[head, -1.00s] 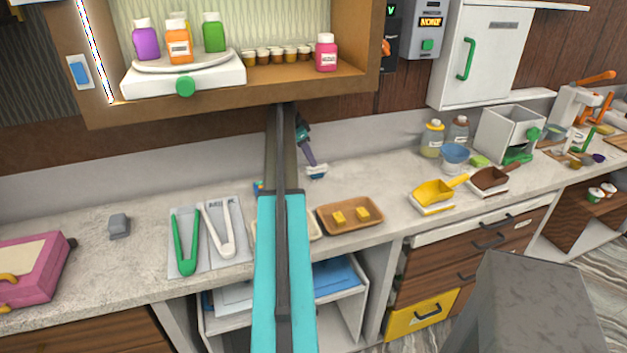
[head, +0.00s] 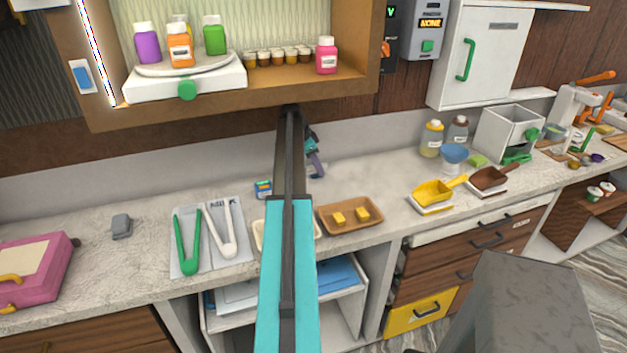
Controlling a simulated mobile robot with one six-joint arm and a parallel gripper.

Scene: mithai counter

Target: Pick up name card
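A small blue card-like item with a coloured face (head: 263,189) stands on the counter just left of my arm in the head view. It may be the name card, but its print is too small to read. My gripper (head: 316,170) is partly hidden behind my arm, above the back of the counter and to the right of that item. It looks apart from the item. Its fingers are too small and covered to show whether they are open or shut, or whether they hold anything.
A brown tray with yellow pieces (head: 349,229) lies right of my arm, and a pale tray (head: 258,236) is partly behind it. Green and white tongs lie on a board (head: 240,257) at left. A wooden shelf (head: 240,92) overhangs the back.

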